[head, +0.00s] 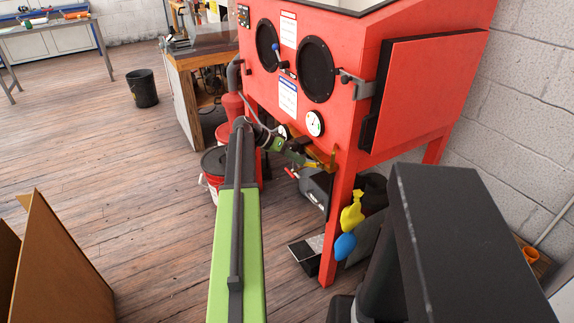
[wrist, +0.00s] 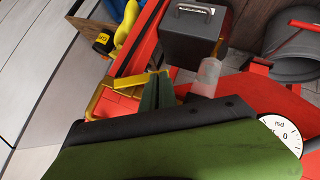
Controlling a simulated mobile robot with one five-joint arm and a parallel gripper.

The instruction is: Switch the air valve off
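A blue-handled fitting (head: 279,47), which looks like a valve, sits on the front of the red cabinet between the two round glove ports. A small red lever (head: 291,172) shows under the cabinet, just below my gripper; I cannot tell which of the two is the air valve. My gripper (head: 308,161) is low under the cabinet's front edge, well below the blue handle. In the wrist view its green fingers (wrist: 156,80) look close together, with nothing seen between them. They are beside a gold bracket (wrist: 105,95); contact cannot be told.
The red cabinet (head: 345,125) bears a round gauge (head: 315,123), and its front leg (head: 340,215) stands close to my arm. Buckets (head: 212,160) are to the left below. Yellow and blue items (head: 351,215) lie behind the leg. Open floor (head: 120,170) extends left.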

